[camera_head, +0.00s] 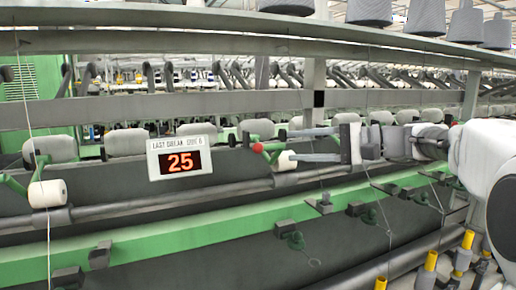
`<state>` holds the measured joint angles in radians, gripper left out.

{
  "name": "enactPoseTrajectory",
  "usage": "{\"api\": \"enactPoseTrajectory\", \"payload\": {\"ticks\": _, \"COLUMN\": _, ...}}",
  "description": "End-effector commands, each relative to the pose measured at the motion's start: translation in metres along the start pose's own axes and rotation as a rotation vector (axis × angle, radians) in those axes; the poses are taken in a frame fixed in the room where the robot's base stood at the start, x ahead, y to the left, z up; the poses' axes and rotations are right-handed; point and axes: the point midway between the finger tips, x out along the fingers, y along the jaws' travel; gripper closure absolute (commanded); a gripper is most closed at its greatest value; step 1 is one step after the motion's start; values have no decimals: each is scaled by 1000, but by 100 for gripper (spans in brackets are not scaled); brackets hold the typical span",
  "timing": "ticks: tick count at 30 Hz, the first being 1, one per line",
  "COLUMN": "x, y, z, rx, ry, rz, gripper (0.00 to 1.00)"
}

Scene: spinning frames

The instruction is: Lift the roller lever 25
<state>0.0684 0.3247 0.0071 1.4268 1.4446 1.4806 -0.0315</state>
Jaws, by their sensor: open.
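A sign with a lit orange 25 (180,162) hangs on the frame left of centre. Right of it, a green lever (271,154) with a red ball knob (257,147) sticks out from the frame. A small white roller or bobbin (286,161) sits at its right. My gripper (290,146) reaches in from the right, its two grey fingers apart and pointing left toward the lever. The fingertips lie just right of the knob and overlap the lever area in the picture. I cannot tell whether they touch it. Nothing is seen held.
Another green lever with a white bobbin (48,193) stands at the left. A row of grey-white rolls (125,142) runs behind. A green rail (230,228) crosses below, with dark brackets. Yarn cones (423,18) stand on the top shelf. Yellow-topped spindles (467,240) are at the lower right.

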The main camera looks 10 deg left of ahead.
Motion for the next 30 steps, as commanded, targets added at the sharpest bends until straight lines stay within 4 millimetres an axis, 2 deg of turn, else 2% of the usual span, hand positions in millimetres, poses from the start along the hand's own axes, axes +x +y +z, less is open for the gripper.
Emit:
{"api": "enactPoseTrajectory", "payload": {"ticks": 1, "x": 13, "y": 0, "z": 1, "rx": 0, "ry": -4, "rz": 1, "gripper": 52}}
{"api": "enactPoseTrajectory", "payload": {"ticks": 6, "x": 50, "y": 0, "z": 1, "rx": 1, "ry": -5, "rz": 0, "gripper": 52}}
{"api": "enactPoseTrajectory", "payload": {"ticks": 12, "x": 84, "y": 0, "z": 1, "rx": 0, "ry": -2, "rz": 1, "gripper": 52}}
{"api": "enactPoseTrajectory", "payload": {"ticks": 15, "x": 94, "y": 0, "z": 0, "rx": 1, "ry": -2, "rz": 1, "gripper": 52}}
{"api": "enactPoseTrajectory", "payload": {"ticks": 27, "x": 102, "y": 0, "z": 0, "rx": 1, "ry": 1, "rz": 0, "gripper": 52}}
{"api": "enactPoseTrajectory", "payload": {"ticks": 30, "x": 102, "y": 0, "z": 0, "rx": 0, "ry": 1, "rz": 0, "gripper": 68}}
